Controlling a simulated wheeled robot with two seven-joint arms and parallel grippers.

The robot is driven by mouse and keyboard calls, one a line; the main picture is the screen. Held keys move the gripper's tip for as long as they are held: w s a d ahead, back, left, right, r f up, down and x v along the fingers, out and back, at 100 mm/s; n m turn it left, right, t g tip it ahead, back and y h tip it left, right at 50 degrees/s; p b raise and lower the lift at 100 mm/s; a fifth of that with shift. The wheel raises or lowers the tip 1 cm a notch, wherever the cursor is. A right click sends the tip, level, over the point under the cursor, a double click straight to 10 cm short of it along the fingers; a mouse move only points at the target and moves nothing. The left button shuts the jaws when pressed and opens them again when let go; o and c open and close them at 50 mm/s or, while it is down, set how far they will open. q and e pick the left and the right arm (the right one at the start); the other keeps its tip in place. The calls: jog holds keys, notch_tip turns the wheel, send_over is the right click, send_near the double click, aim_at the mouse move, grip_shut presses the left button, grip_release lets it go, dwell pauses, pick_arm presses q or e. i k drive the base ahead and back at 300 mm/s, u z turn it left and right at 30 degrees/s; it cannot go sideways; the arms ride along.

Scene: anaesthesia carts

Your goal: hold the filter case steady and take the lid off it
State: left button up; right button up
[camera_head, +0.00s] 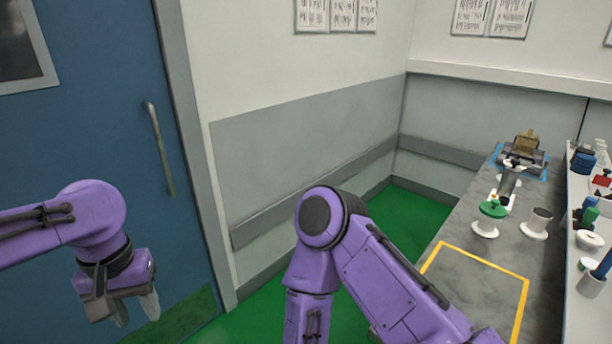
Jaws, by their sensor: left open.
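My left gripper (135,309) hangs at the lower left in front of the blue door, open and empty, far from the counter. My right arm bends in the middle of the view and runs down out of the bottom edge; its gripper is out of view. A small container with a round green lid-like top (492,208) and a white base stands on the grey counter at the right. It may be the filter case, but I cannot tell for sure. Neither gripper is seen touching it.
The counter (455,285) has a yellow-outlined, empty area at its near end. A device with a brown top (525,146) sits behind. A shelf with bottles (590,240) runs along the right.

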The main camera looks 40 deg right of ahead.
aim_at(486, 228)
jog(key=i, duration=1.45)
jog(key=z, duration=1.95)
jog(key=i, duration=1.3)
jog(key=z, duration=1.85)
jog(key=i, duration=0.75)
jog(key=z, duration=0.4)
